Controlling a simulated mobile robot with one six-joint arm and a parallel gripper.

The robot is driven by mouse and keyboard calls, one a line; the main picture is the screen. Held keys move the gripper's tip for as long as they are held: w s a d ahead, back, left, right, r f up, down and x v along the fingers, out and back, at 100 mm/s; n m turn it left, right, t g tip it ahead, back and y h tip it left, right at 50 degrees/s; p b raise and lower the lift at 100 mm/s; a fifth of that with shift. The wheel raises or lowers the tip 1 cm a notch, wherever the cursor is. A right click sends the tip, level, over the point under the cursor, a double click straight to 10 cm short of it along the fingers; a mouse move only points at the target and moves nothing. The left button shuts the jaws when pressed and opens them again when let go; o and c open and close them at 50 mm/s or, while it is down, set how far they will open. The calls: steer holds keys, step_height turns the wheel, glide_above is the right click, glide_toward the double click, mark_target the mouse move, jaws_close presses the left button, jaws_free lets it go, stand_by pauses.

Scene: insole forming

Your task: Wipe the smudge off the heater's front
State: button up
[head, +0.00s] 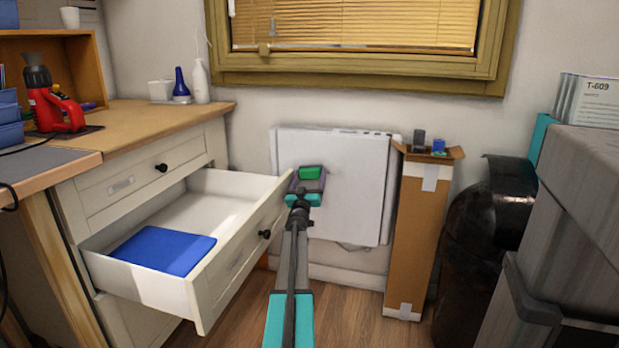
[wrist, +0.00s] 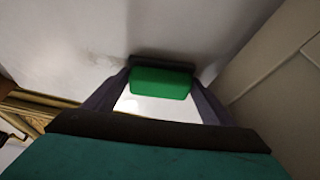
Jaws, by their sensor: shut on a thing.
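The heater (head: 357,190) is a flat white panel on the wall below the window. My gripper (head: 308,182) is at its left part, shut on a green wiping block (head: 311,172) with a dark pad on its far side. In the wrist view the green block (wrist: 160,83) sits between both fingers, and its dark pad (wrist: 162,62) is at the heater's white front, seemingly touching it. A faint grey smudge (wrist: 95,70) shows beside the pad in the wrist view. Part of it may be hidden behind the pad. I cannot make the smudge out in the head view.
An open drawer (head: 240,275) with a blue folded item (head: 163,249) stands close left of my arm. A tall cardboard box (head: 412,240) stands right of the heater, beside a black bag (head: 485,230) and grey case (head: 580,190). The window (head: 355,25) is above.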

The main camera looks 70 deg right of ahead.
mark_target(331, 171)
steer(key=shift+s+d+r+b, duration=0.15)
steer(key=shift+s+b, duration=0.1)
steer(key=shift+s, duration=0.75)
steer(key=shift+s+d+f+b, duration=0.1)
steer(key=shift+s+d+b, duration=0.1)
steer(key=shift+s, duration=0.9)
steer(key=shift+s+b, duration=0.6)
steer(key=shift+s, duration=1.15)
steer(key=shift+s, duration=0.1)
steer(key=shift+s+a+b, duration=0.1)
steer(key=shift+s+b, duration=0.55)
steer(key=shift+s, duration=0.85)
